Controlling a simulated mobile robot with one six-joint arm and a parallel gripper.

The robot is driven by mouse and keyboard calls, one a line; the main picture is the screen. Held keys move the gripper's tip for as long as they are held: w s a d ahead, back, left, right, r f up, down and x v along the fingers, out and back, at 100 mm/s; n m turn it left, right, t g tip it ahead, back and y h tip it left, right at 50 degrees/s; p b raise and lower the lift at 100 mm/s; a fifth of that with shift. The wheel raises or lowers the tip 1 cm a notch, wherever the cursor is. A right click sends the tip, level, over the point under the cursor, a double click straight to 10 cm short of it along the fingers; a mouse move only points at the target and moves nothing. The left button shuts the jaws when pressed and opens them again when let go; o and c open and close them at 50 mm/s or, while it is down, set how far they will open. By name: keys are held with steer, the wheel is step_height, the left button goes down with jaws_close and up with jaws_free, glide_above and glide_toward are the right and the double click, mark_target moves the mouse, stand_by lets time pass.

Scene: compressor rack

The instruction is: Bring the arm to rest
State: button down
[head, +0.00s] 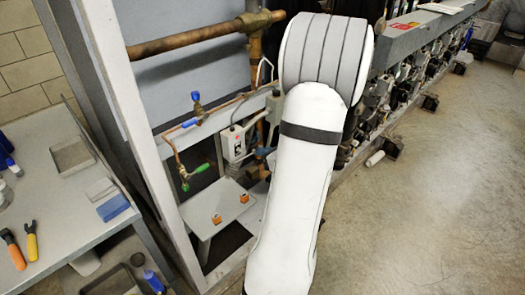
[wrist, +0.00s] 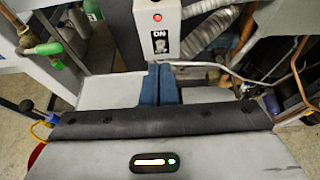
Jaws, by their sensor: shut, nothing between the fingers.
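My arm (head: 305,170) is white with a dark band and rises through the middle of the head view. It hides my gripper there. In the wrist view my gripper (wrist: 162,84) shows its two blue fingers pressed together, with nothing between them. The fingers point toward a light grey switch box (wrist: 157,35) with a red light and an "ON" label. I cannot tell whether they touch it. The same switch box (head: 232,143) hangs on the rack in the head view, left of my arm.
A green-handled valve (head: 200,168) and a blue-handled valve (head: 196,98) sit on copper pipes left of the box. A small shelf (head: 208,198) below carries two orange pieces. A workbench (head: 70,205) with tools stands left. Open floor (head: 440,200) lies right.

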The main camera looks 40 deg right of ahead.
steer(key=shift+s, duration=0.1)
steer(key=a+r+n+g+y, duration=0.35)
steer(key=a+n, duration=0.55)
steer(key=a, duration=0.4)
steer(key=a+r+n+g+y, duration=0.2)
steer(key=a+n+g+y, duration=0.15)
steer(key=a+n, duration=0.75)
steer(key=s+a+r+n+g+h, duration=0.3)
steer(key=s+a+n+h, duration=0.4)
steer(key=n, duration=0.9)
steer(key=shift+s+a+r, duration=0.7)
steer(key=shift+s+a, duration=0.35)
steer(key=shift+s, duration=0.45)
